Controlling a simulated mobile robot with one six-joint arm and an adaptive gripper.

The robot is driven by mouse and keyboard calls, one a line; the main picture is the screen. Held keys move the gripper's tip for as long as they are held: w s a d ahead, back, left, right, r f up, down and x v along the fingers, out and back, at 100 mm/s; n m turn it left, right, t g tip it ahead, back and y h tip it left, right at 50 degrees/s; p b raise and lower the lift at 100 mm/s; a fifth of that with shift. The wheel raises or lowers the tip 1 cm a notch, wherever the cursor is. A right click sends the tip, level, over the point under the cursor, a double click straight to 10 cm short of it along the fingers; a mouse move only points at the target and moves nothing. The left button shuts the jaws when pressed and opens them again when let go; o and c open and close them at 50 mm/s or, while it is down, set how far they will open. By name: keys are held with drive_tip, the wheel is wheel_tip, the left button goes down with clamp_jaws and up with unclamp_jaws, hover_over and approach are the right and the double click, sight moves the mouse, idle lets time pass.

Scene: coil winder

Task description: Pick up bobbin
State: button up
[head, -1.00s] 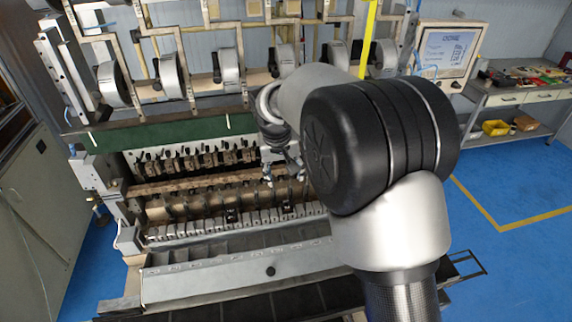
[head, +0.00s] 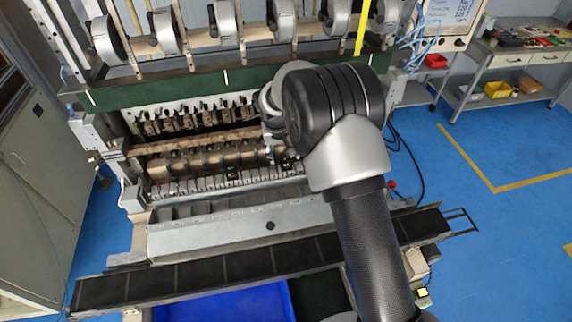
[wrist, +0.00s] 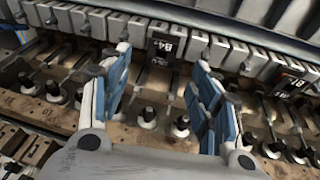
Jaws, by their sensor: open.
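My gripper (wrist: 163,62) is open in the wrist view, with blue and white fingers over the winder. Between and below the fingers, small pale spindles (wrist: 148,117) with dark tips stand upright on a worn tan bar (wrist: 120,132). A black block marked with white characters (wrist: 165,46) sits in the row of grey blocks beyond the fingertips. I cannot tell which of these parts is the bobbin. Nothing shows held in the fingers. In the head view my arm hides most of the gripper in front of the coil winder (head: 226,217).
Large wire spools (head: 225,22) hang above the green beam (head: 200,82). A second black block (wrist: 291,78) sits right of my fingers. A black conveyor (head: 200,275) and a blue bin (head: 245,303) lie in front. A shelf bench (head: 510,60) stands right; blue floor there is open.

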sight(285, 161)
drive_tip(key=x, duration=0.5)
drive_tip(key=shift+s+f, duration=0.1)
drive_tip(key=shift+s, duration=0.3)
drive_tip(key=shift+c, duration=0.3)
drive_tip(key=c, duration=0.8)
